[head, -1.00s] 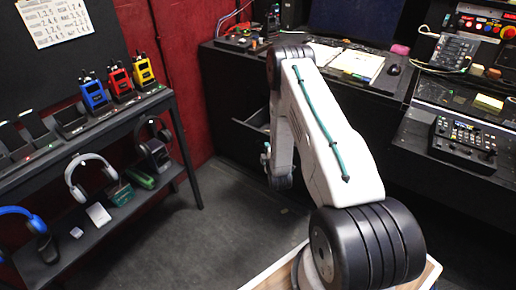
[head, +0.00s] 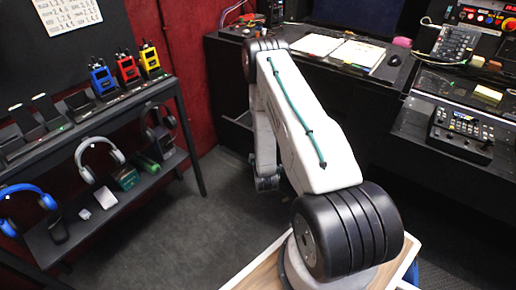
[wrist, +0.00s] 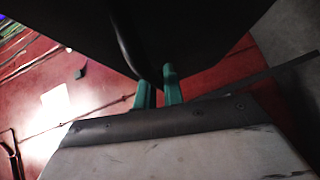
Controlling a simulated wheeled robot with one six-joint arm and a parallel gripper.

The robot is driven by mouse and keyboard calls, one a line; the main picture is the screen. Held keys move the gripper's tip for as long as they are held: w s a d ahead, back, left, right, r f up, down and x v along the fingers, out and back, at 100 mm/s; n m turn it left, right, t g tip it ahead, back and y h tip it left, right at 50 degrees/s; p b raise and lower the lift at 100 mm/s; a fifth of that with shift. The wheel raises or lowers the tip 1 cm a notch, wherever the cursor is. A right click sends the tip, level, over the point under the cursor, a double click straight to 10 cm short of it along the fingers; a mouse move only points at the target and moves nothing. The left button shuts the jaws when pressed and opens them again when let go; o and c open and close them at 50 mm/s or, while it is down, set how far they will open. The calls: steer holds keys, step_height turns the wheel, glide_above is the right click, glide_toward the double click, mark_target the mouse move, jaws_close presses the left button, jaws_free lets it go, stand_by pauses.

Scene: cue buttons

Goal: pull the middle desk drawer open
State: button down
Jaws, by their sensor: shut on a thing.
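The desk (head: 310,82) is black and stands against the red wall. Its front on the left is mostly hidden behind my arm. A dark edge (head: 238,122) juts out there, and it looks like a drawer standing partly out; which drawer it is I cannot tell. My gripper (head: 266,183) is low in front of the desk, mostly hidden by my arm. In the wrist view my green fingers (wrist: 159,88) are shut around a thin, curved black bar (wrist: 125,42), which looks like a drawer handle. A dark panel (wrist: 200,35) fills the top there.
A black shelf rack (head: 186,135) with radios and headphones stands at the left. The grey floor (head: 190,225) between rack and desk is clear.

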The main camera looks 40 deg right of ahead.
steer(key=c, duration=1.5)
jaws_free()
steer(key=shift+w+a, duration=0.25)
steer(key=shift+d, duration=0.1)
steer(key=shift+s, duration=0.15)
steer(key=v, duration=0.7)
steer(key=shift+s, duration=0.25)
